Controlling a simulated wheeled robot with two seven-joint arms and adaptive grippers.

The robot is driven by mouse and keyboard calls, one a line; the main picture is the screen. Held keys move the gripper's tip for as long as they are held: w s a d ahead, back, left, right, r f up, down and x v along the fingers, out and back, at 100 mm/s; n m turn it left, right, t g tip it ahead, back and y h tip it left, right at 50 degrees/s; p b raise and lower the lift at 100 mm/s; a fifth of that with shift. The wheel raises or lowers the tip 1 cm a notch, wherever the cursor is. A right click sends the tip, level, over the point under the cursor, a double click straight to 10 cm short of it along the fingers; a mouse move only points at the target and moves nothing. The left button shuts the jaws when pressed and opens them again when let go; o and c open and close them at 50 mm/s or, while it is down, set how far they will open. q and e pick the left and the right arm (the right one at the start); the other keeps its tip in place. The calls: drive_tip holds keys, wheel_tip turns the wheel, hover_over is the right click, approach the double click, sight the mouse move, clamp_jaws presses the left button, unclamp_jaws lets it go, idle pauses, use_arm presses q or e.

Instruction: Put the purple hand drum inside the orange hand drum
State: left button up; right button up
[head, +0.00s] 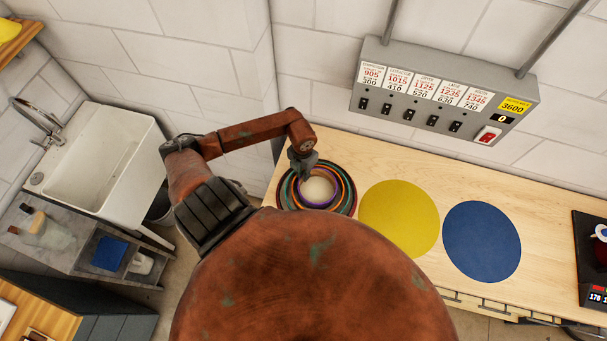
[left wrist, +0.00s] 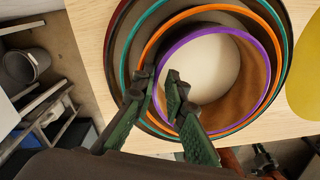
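The purple hand drum (left wrist: 263,100) sits inside the orange hand drum (left wrist: 143,52), its rim within the orange rim and nearer it on the right side. Both are nested in a teal drum (left wrist: 127,60) and larger dark ones; the nest also shows in the head view (head: 352,205). My left gripper (head: 303,168) is at the nest's upper left. In the left wrist view its fingers (left wrist: 158,77) are apart, one on each side of the purple rim's left part. What looks like my right gripper (left wrist: 264,160) shows small at the bottom; its fingers are unclear.
A yellow disc (head: 399,218) and a blue disc (head: 482,241) lie on the wooden bench (head: 375,160) to the right of the nest. A dark device (head: 590,265) stands at the far right. A switch box (head: 445,95) hangs on the wall. A sink (head: 95,155) is at left.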

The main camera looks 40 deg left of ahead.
use_arm(q)
wheel_tip(320, 180, up, 12)
drive_tip(key=b, duration=0.3)
drive_tip(key=shift+f, duration=0.2)
drive_tip(key=shift+w+a, duration=0.1)
